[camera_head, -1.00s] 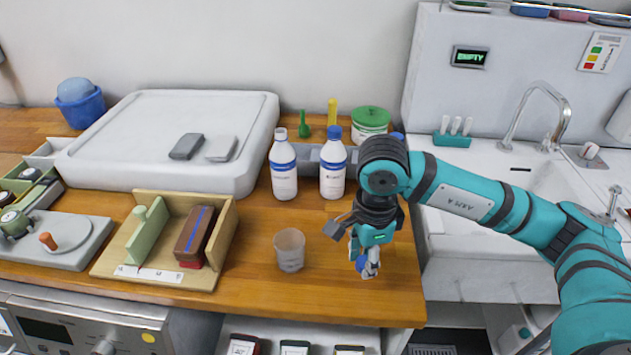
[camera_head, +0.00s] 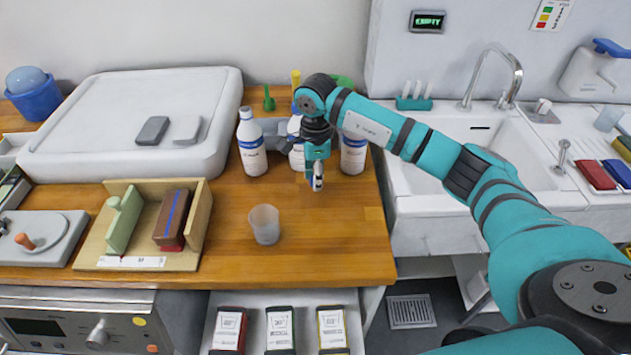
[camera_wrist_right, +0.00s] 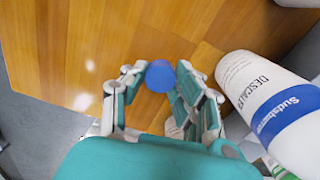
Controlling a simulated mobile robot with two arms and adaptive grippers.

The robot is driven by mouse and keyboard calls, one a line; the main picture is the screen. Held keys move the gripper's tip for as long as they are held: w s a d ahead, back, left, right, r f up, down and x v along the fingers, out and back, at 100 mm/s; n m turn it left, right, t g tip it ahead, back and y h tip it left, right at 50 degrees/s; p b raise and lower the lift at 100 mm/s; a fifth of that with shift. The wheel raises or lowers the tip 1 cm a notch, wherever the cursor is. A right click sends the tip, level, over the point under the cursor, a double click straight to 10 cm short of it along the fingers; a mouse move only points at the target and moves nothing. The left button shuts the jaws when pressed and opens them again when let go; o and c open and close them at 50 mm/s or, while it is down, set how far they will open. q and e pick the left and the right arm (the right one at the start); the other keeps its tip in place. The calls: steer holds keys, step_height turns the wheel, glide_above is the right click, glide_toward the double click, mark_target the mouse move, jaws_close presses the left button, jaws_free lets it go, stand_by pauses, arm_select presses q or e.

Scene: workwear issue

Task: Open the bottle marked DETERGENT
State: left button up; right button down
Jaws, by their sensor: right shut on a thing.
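Three white bottles with blue label bands stand at the back of the counter. The left bottle (camera_head: 251,145) has a narrow white top with no blue cap on it. The middle bottle (camera_head: 296,157) is partly hidden by my right arm, and the right bottle (camera_head: 354,156) has its top hidden behind it. I cannot read DETERGENT on any of them. My right gripper (camera_head: 317,184) points down in front of the bottles, shut on a round blue cap (camera_wrist_right: 160,76). In the wrist view a bottle marked DESCALER (camera_wrist_right: 262,95) stands close on the right. My left gripper is out of view.
A translucent cup (camera_head: 264,225) stands in front of the bottles. A wooden box (camera_head: 207,205) with a brown block is left of it. A large white tray (camera_head: 90,130) is at the back left, and the sink (camera_head: 440,180) is at the right. The front right counter is clear.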

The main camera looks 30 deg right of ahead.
mark_target(316, 194)
steer(key=shift+f+p, duration=0.85)
steer(key=shift+f, duration=0.75)
steer(key=shift+f+b, duration=0.3)
steer(key=shift+f, duration=0.05)
steer(key=c, duration=1)
jaws_free()
steer(key=shift+r, duration=0.1)
steer(key=shift+r+p, duration=0.3)
steer(key=shift+p, duration=0.05)
step_height(316, 194, up, 10)
steer(key=b, duration=0.3)
steer(key=shift+r+b, duration=0.15)
steer(key=shift+b, duration=0.15)
steer(key=shift+r, duration=0.7)
